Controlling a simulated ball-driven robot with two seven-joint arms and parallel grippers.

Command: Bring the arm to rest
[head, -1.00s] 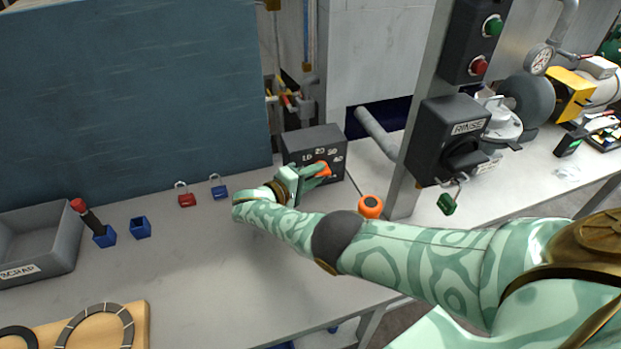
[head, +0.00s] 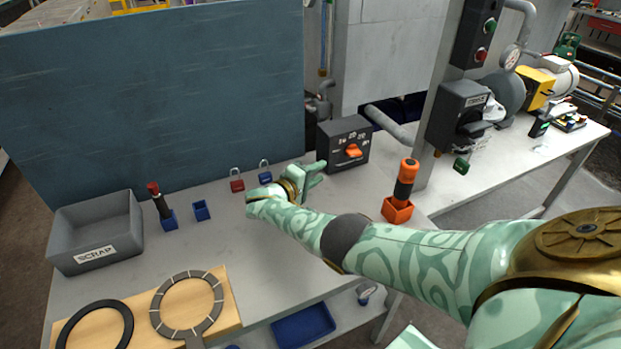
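My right arm reaches in from the lower right across the grey bench. My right gripper (head: 318,173) is in the air above the bench, left of the dark control box (head: 343,143). Its two green fingers look apart, with nothing between them. The orange knob (head: 353,151) on the box's face is clear of the fingers. My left gripper is not in view.
An orange-handled tool (head: 406,180) stands in an orange holder (head: 397,210) beyond my forearm. A scrap bin (head: 95,222) and a wooden board (head: 226,313) are at left.

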